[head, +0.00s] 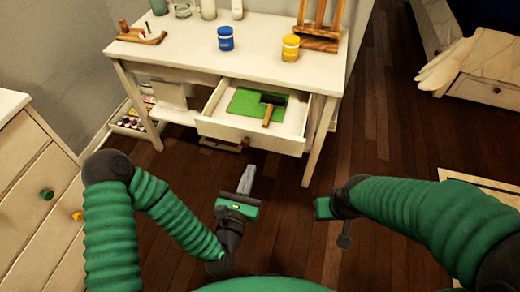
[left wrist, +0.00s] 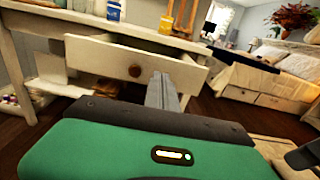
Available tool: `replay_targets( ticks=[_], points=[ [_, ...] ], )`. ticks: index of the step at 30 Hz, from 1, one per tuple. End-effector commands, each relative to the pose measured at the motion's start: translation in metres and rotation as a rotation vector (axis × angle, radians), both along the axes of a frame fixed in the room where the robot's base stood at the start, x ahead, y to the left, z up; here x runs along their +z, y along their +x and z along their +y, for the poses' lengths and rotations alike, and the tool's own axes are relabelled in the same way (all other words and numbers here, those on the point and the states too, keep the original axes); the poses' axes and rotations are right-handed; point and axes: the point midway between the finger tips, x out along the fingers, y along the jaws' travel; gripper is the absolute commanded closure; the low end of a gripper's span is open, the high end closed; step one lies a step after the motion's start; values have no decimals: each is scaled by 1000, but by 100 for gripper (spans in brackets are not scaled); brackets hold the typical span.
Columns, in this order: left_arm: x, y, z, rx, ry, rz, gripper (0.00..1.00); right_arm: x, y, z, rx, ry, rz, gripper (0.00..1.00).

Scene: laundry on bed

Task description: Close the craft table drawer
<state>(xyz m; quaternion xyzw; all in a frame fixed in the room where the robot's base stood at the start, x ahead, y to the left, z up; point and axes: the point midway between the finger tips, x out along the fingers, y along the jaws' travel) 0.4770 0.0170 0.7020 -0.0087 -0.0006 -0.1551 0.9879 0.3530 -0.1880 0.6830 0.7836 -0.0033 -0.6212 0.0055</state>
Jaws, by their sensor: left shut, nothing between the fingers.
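The white craft table (head: 185,62) stands ahead of me. Its drawer (head: 254,134) is pulled open, with a green mat (head: 247,106) and a black-headed, wooden-handled tool (head: 268,113) inside. A round wooden knob (left wrist: 135,71) is on the drawer front in the left wrist view. My left gripper (head: 245,180) is shut and empty, in front of and below the drawer front; it points at the drawer, and its fingers (left wrist: 162,92) show just right of the knob in the wrist view. I cannot tell whether it touches. My right gripper (head: 322,208) is at the right, its fingers not clearly visible.
A blue jar (head: 225,38), a yellow jar (head: 290,48) and a wooden easel (head: 318,30) stand on the tabletop. A dresser (head: 38,180) is close at the left. A bed (left wrist: 245,78) is at the right in the wrist view. The wooden floor (head: 375,120) right of the table is clear.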

Motion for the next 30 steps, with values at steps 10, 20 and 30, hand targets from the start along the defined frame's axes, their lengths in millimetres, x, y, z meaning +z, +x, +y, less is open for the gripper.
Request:
replay_targets(
  ticks=[10,20,30],
  points=[
    [-12,25,-6,1,1,-8,100,-90,-1,-2,-2,-1,2,61],
    [-4,85,-29,-2,5,-4,100,-106,-1,-2,-1,0,1,61],
    [0,111,-36,-3,3,0,100,-114,-1,-2,-2,0,1,61]
  ],
)
